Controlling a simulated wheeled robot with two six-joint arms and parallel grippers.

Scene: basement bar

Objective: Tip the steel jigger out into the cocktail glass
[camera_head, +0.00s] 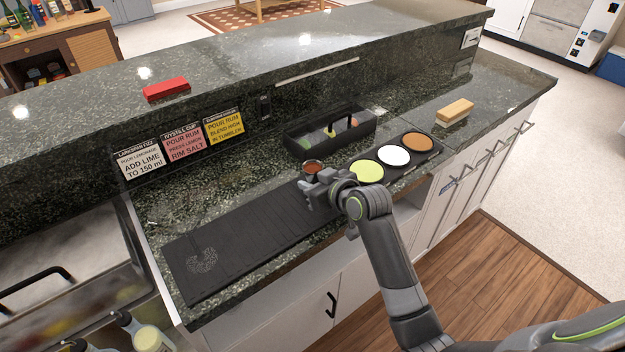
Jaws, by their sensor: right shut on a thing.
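A small steel jigger (312,169) with reddish-brown contents shows just above my right gripper (312,186), over the right end of the black bar mat. The gripper is shut on it, and the jigger looks about upright. The fingers hide its lower part. I cannot make out a cocktail glass for certain; a pale, fine-lined round shape (202,260) lies at the mat's left end, and I cannot tell whether it is a glass or a print. My left gripper is not in view.
The black bar mat (250,232) runs along the counter front. A dark tray (432,151) of green, white and brown discs is to the right. A black caddy (298,143) stands behind, a wooden block (455,112) farther right. Recipe cards (183,143) line the raised ledge.

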